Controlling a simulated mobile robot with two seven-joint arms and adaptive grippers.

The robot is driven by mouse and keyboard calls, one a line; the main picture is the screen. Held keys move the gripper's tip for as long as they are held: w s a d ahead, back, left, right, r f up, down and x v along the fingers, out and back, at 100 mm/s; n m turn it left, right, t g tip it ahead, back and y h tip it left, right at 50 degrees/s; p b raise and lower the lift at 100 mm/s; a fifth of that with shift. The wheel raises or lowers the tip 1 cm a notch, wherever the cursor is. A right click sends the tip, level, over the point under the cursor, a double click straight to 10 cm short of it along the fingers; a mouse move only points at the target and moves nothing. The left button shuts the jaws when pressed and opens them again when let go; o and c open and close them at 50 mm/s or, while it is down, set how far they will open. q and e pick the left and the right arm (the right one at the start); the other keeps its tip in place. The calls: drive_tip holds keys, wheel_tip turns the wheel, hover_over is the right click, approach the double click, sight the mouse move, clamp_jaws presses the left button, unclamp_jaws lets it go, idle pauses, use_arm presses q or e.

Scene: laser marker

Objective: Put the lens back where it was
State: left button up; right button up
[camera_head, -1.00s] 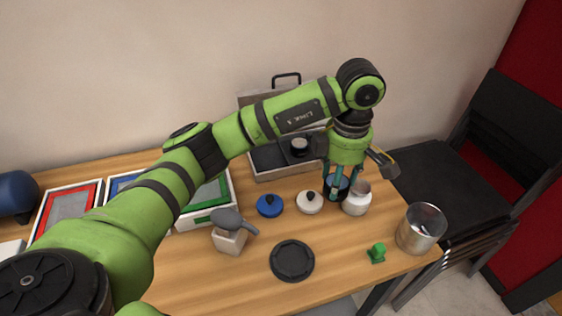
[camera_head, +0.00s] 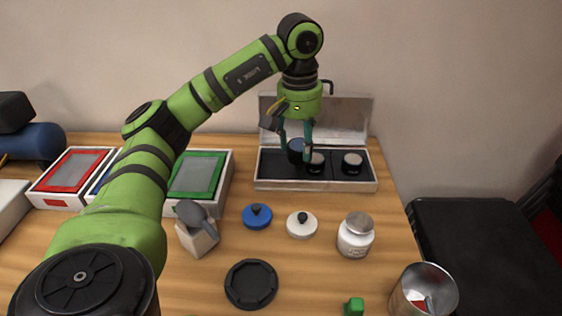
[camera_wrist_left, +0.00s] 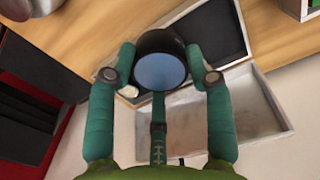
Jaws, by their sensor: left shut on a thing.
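My left gripper (camera_head: 296,146) is shut on a black lens (camera_head: 295,155) with a bluish glass face. The held lens is over the left part of the dark tray in the open lens case (camera_head: 315,185). I cannot tell whether it touches the tray. Two other black lenses, a middle one (camera_head: 316,164) and a right one (camera_head: 352,164), sit in the case. In the left wrist view the held lens (camera_wrist_left: 160,70) is between the fingertips, with the case lid (camera_wrist_left: 245,118) beyond. My right gripper is not in view.
A metal cup (camera_head: 424,291) is at front right. Framed screens, one green-edged (camera_head: 197,175), lie left of the case.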

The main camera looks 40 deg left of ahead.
use_arm(q)
drive_tip(key=a+f, duration=0.1)
drive_tip(key=a, duration=0.1)
drive_tip(key=w+a+f+p, duration=0.1)
drive_tip(key=a+f, duration=0.1)
drive_tip(key=a, duration=0.1)
drive_tip(key=w+a+f, duration=0.1)
drive_tip(key=a+f, duration=0.1)
drive_tip(key=a, duration=0.1)
drive_tip(key=shift+w+a, duration=0.1)
drive_tip(key=shift+a, duration=0.15)
drive_tip(key=shift+w+a+f, duration=0.1)
drive_tip(key=shift+a+f, duration=0.1)
drive_tip(key=shift+f, duration=0.05)
wheel_tip(320, 180, down, 3)
drive_tip(key=shift+f+p, duration=0.1)
drive_tip(key=shift+p, duration=0.5)
drive_tip(key=shift+f, duration=0.45)
drive_tip(key=o, duration=1.4)
drive_tip(key=shift+f, duration=0.15)
